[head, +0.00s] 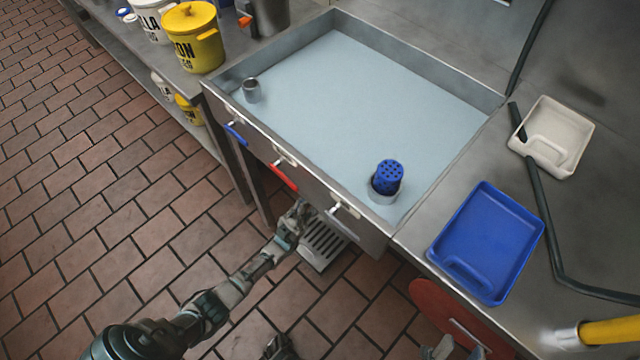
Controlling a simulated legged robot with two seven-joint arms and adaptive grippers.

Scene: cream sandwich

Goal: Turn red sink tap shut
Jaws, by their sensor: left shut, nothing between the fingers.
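The red tap handle (284,177) is on the front face of the sink (400,80), below a small metal valve body (281,161). It slants down to the right. My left gripper (302,208) reaches in from the lower left. It is shut and empty, just below and slightly right of the red handle, close to the sink front. I cannot tell whether it touches the handle. Grey parts at the bottom edge may be my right gripper (445,348), mostly cut off, and its fingers cannot be read.
A blue tap handle (235,134) is left of the red one, and a pale-handled tap (341,210) is to its right. A floor drain grate (325,243) lies below. A blue tray (488,240) and a white tray (553,137) sit on the right counter.

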